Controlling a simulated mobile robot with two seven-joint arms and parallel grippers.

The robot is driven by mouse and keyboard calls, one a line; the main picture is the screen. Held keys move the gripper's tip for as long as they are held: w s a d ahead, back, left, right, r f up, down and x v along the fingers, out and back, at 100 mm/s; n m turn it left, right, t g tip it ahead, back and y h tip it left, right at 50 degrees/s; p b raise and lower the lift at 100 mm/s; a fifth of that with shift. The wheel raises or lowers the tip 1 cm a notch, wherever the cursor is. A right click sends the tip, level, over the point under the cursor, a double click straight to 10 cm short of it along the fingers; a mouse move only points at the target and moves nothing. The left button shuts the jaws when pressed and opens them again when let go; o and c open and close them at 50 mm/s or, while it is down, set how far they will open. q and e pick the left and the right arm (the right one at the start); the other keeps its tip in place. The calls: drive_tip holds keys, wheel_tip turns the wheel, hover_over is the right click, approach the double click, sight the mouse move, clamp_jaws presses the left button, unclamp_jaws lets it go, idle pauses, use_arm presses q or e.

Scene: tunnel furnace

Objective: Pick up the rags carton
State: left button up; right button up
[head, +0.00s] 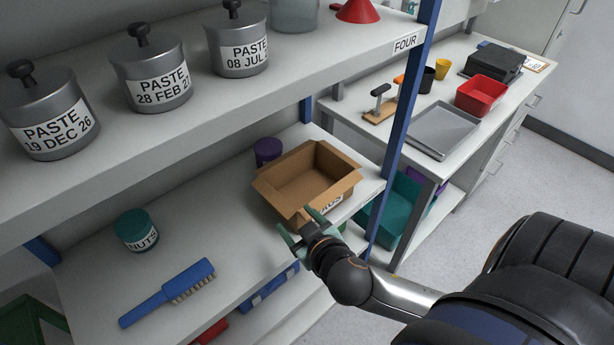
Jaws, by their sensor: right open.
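The rags carton (306,183) is an open-topped brown cardboard box on the middle shelf, near its right end. Its flaps are spread and the inside that shows looks empty. A white label on its front is partly hidden, with the end of the word showing. My right gripper (300,229) is open at the carton's front, by the lower front edge and the label. Its greenish fingers are spread, and I cannot tell whether they touch the carton. My left gripper is not in view.
A purple container (267,150) stands close behind the carton. A blue upright (403,110) stands right of the carton.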

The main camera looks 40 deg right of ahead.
drive_tip(key=x, duration=1.2)
drive_tip(key=shift+w+p, duration=0.15)
drive_tip(key=shift+p, duration=0.2)
clamp_jaws()
idle(0.3)
